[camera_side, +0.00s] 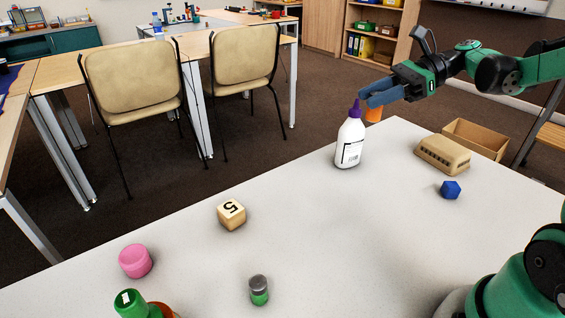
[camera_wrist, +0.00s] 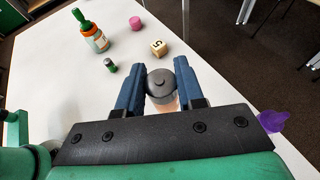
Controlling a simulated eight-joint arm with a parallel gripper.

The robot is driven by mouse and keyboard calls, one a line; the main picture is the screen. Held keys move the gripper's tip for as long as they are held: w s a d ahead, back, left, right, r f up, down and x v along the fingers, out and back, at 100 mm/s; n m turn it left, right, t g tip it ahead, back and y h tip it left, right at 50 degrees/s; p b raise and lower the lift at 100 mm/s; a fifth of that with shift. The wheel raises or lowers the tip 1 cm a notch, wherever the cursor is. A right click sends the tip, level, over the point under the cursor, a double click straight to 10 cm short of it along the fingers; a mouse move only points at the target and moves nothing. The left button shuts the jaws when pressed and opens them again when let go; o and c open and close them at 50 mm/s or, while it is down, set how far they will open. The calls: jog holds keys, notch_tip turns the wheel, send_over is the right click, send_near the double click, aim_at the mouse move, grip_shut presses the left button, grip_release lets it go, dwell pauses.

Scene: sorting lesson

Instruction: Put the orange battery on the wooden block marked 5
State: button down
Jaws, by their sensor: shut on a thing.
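My gripper (camera_side: 372,96) is shut on the orange battery (camera_side: 374,114), high above the far edge of the table, just behind the white bottle. In the wrist view, the battery's grey top (camera_wrist: 161,82) shows between the two blue fingers (camera_wrist: 158,88). The battery's lower part is mostly hidden there. The wooden block marked 5 (camera_side: 231,214) sits on the table, left of centre, with its top bare. It also shows in the wrist view (camera_wrist: 158,47), beyond the fingertips. The battery is well apart from the block.
A white bottle with a purple nozzle (camera_side: 350,140) stands close to my gripper. A green battery (camera_side: 259,290), a pink round thing (camera_side: 136,261) and a green-topped bottle (camera_side: 133,303) are near the block. A blue piece (camera_side: 450,189), a tan block (camera_side: 443,154) and an open box (camera_side: 477,138) lie right.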

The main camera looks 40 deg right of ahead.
jog(key=shift+w+a+r, duration=0.15)
jog(key=shift+r, duration=0.25)
jog(key=w+a+r+n+g+y, duration=0.1)
jog(key=w+a+r+n+g, duration=0.1)
jog(key=w+a, duration=0.65)
jog(key=n+g, duration=0.2)
send_over(230, 207)
notch_tip(230, 207, down, 13)
jog(key=shift+r, duration=0.1)
jog(key=shift+f, duration=2.35)
jog(key=shift+f, duration=0.1)
jog(key=c, duration=0.5)
grip_release()
jog(key=shift+c, duration=0.2)
